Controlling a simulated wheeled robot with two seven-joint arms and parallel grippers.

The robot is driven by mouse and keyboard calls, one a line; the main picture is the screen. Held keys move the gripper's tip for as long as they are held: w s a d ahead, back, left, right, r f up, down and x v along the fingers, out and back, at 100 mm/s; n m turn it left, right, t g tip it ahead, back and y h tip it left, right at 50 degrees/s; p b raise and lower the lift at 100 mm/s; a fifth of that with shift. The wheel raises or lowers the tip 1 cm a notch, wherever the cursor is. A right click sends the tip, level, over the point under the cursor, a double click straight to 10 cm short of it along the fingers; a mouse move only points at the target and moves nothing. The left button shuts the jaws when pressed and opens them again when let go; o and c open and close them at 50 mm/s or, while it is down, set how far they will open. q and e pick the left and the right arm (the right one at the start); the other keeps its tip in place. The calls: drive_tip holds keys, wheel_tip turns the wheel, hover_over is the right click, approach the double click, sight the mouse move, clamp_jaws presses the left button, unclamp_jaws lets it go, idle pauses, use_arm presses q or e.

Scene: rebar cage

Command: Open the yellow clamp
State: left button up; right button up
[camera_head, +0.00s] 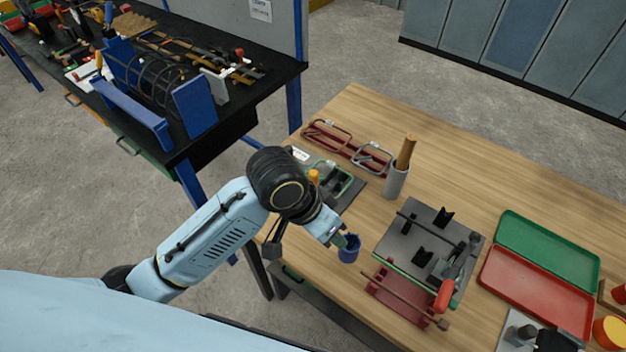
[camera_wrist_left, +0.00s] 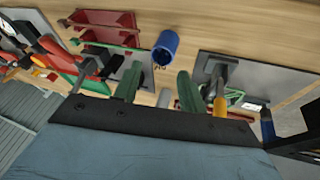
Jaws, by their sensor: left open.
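The yellow clamp's handle (camera_head: 314,177) shows upright beside my left arm, at a dark plate with a green frame; my arm hides much of its base. In the left wrist view its yellow handle (camera_wrist_left: 220,106) and grey metal body lie just right of my right-hand finger, apart from it. My left gripper (camera_head: 345,241) is over the table beside a small blue cup (camera_head: 349,250). In the left wrist view the gripper (camera_wrist_left: 158,88) has its two green fingers apart, with nothing held between them. My right gripper is not in view.
A red-handled clamp (camera_head: 444,295) stands on a grey plate right of my left gripper, near a red fixture (camera_head: 398,297). A grey holder (camera_head: 396,183) with wooden sticks stands behind. Green (camera_head: 550,248) and red (camera_head: 530,292) trays lie at right. Bare wood lies behind the grey plate.

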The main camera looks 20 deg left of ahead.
use_arm(q)
drive_tip(key=w+a+r+y, duration=0.1)
drive_tip(key=w+a+r, duration=0.1)
drive_tip(key=w+r, duration=0.1)
drive_tip(key=w+a+r+g+y, duration=0.1)
drive_tip(key=w+a+r, duration=0.1)
drive_tip(key=w+r, duration=0.2)
drive_tip(key=w+a+r+g+y, duration=0.1)
drive_tip(key=w+a+r+y, duration=0.1)
drive_tip(key=w+r, duration=0.2)
drive_tip(key=shift+w+a+r, duration=0.1)
drive_tip(key=shift+r, duration=0.05)
wheel_tip(320, 180, down, 13)
drive_tip(key=shift+f, duration=0.1)
clamp_jaws()
